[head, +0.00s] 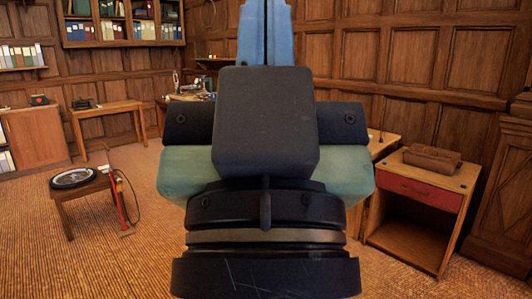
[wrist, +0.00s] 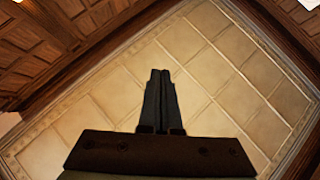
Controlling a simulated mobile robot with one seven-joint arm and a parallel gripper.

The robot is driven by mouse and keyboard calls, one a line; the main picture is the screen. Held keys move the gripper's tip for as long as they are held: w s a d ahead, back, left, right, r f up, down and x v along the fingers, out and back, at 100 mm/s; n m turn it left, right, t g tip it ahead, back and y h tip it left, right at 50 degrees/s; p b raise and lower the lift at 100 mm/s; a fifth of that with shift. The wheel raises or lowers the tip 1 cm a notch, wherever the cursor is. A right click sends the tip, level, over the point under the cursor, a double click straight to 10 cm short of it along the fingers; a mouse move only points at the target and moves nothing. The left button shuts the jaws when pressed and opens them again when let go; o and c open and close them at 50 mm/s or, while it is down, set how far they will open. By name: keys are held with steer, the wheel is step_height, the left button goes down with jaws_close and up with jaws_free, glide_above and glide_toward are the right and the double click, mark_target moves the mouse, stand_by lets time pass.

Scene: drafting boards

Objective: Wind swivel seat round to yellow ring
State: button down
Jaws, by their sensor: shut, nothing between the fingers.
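My gripper (head: 265,30) fills the middle of the head view, pointing up with its tips cut off by the top edge. In the wrist view my gripper (wrist: 160,73) has its two dark fingers together, with nothing between them, against a tiled ceiling. I can make out no swivel seat and no yellow ring in either view; my arm hides much of the room's centre.
A low wooden table (head: 64,198) at left carries a dark wheel (head: 73,178); a red pump (head: 123,200) stands beside it. A cabinet with a red drawer (head: 423,192) at right holds a brown case (head: 432,159). Carpet (head: 100,265) is clear at front left.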

step_height(320, 180, up, 6)
steer(key=p, duration=0.4)
steer(key=c, duration=1.4)
jaws_free()
steer(key=shift+w+r, duration=0.1)
steer(key=shift+r, duration=0.1)
steer(key=o, duration=0.6)
steer(key=w+a+f+n+g, duration=0.2)
steer(key=w+f+g, duration=0.2)
steer(key=w+f, duration=0.5)
steer(key=shift+w+a+f+g, duration=0.2)
steer(key=shift+w+f+g, duration=0.1)
steer(key=shift+w+f, duration=0.15)
steer(key=w+a+f+n+g, duration=0.2)
steer(key=w+f+g, duration=0.1)
steer(key=f, duration=0.6)
steer(key=w+a+f+n+g, duration=0.1)
steer(key=w+f+n+g, duration=0.2)
steer(key=f, duration=0.6)
step_height(320, 180, down, 17)
steer(key=a+n+g+h+p, duration=0.1)
steer(key=a+n+g+h, duration=0.15)
steer(key=g, duration=0.35)
steer(key=s+d+f+n+g+h, duration=0.1)
steer(key=s+f+n+g+h, duration=0.15)
steer(key=s+f, duration=0.4)
steer(key=s+d+f+n+g+h, duration=0.15)
steer(key=s+f+g, duration=0.25)
steer(key=f, duration=0.5)
steer(key=x, duration=1.3)
